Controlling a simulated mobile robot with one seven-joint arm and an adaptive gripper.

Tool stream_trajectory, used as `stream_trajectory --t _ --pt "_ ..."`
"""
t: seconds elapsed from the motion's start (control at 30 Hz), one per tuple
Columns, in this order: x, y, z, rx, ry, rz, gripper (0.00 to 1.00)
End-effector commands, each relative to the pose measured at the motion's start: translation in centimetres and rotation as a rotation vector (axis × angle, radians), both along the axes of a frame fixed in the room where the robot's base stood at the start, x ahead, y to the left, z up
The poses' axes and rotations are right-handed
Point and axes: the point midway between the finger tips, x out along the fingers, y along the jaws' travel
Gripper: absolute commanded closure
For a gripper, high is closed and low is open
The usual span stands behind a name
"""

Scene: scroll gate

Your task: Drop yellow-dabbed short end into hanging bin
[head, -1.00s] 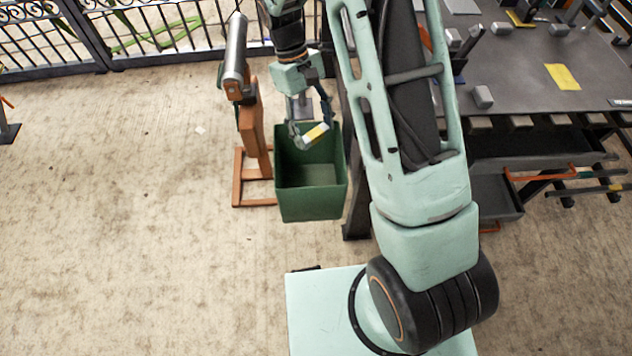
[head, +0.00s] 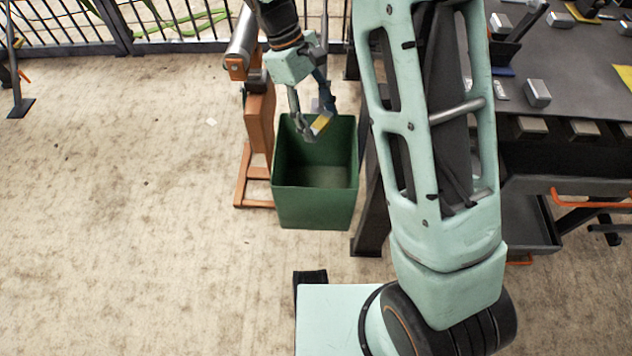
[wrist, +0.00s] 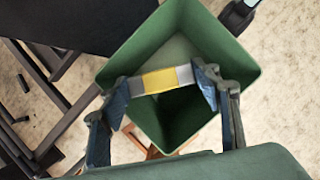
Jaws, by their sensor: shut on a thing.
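My gripper (head: 314,127) is shut on the short end (head: 321,124), a small grey piece with a yellow dab across its middle. The wrist view shows the short end (wrist: 160,81) held crosswise between the two fingers of my gripper (wrist: 163,88). The hanging bin (head: 315,208) is green, open-topped and empty as far as I can see. In the head view the piece shows at the bin's far rim. In the wrist view it appears over the opening of the bin (wrist: 228,50). Its exact height above the rim I cannot tell.
An orange stand (head: 260,135) with a grey roller is just left of the bin. A dark workbench (head: 560,75) with several grey blocks is on the right. A black railing (head: 170,25) runs along the back. The floor (head: 130,220) on the left is clear.

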Motion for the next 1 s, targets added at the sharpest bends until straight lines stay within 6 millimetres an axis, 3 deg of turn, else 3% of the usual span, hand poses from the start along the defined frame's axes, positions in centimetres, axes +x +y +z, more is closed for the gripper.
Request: stream_trajectory --t 0.33,0.73,0.77,0.93,1.0 --pt "0.0 0.0 -4.2 0.000 0.000 -0.001 0.80" --pt "0.0 0.0 -4.7 0.000 -0.001 -0.002 0.80" --pt "0.0 0.0 -4.7 0.000 -0.001 -0.002 0.42" --pt "0.0 0.0 -4.7 0.000 -0.001 -0.002 0.23" --pt "0.0 0.0 -4.8 0.000 -0.001 -0.002 0.22"
